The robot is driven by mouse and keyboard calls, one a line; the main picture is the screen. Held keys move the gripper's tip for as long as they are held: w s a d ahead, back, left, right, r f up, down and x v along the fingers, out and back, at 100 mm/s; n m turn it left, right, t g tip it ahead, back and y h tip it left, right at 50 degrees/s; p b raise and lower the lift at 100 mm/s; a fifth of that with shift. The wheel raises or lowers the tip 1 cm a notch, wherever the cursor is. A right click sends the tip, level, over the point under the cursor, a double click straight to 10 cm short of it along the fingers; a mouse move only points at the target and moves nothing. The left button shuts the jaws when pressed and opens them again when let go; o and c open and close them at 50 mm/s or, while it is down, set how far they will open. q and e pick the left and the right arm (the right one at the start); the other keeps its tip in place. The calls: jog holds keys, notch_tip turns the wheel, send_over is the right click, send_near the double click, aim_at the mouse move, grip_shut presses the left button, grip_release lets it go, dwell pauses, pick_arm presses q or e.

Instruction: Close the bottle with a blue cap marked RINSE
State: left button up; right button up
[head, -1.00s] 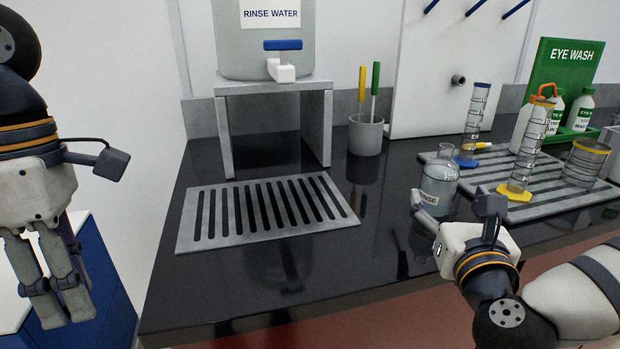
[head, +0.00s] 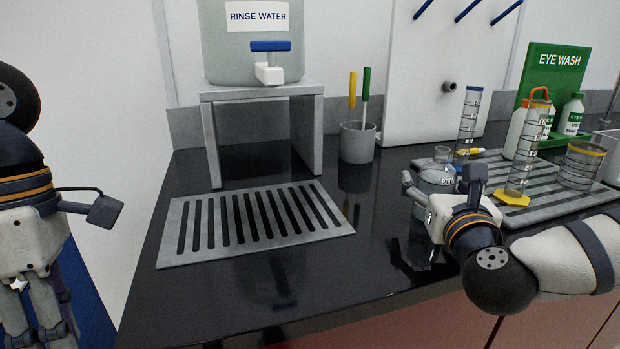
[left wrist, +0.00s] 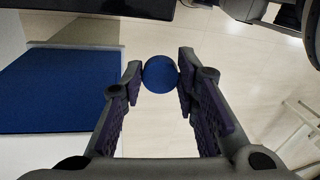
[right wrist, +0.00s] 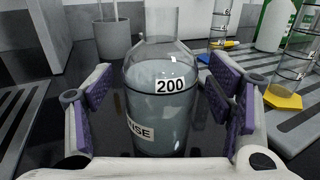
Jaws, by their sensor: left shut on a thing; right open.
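The RINSE bottle (right wrist: 158,95) is clear glass with greyish liquid, a 200 mark and an open, capless neck; it stands upright on the black counter. In the head view the bottle (head: 437,178) is partly hidden by my right gripper (head: 440,185). In the right wrist view the right gripper (right wrist: 165,110) is open, with its fingers on either side of the bottle and visible gaps between. A round blue cap (left wrist: 160,74) is held between the fingertips of my left gripper (left wrist: 160,78), off the counter's left side. In the head view the left gripper (head: 38,325) points down.
A grey cup (head: 358,142) holds two handled tools. Cylinders (head: 520,150) stand on the right rack (head: 555,203), close to the bottle. The front middle counter is clear.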

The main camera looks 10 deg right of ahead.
jog(key=shift+w+d+f, duration=0.1)
jog(key=shift+w, duration=0.3)
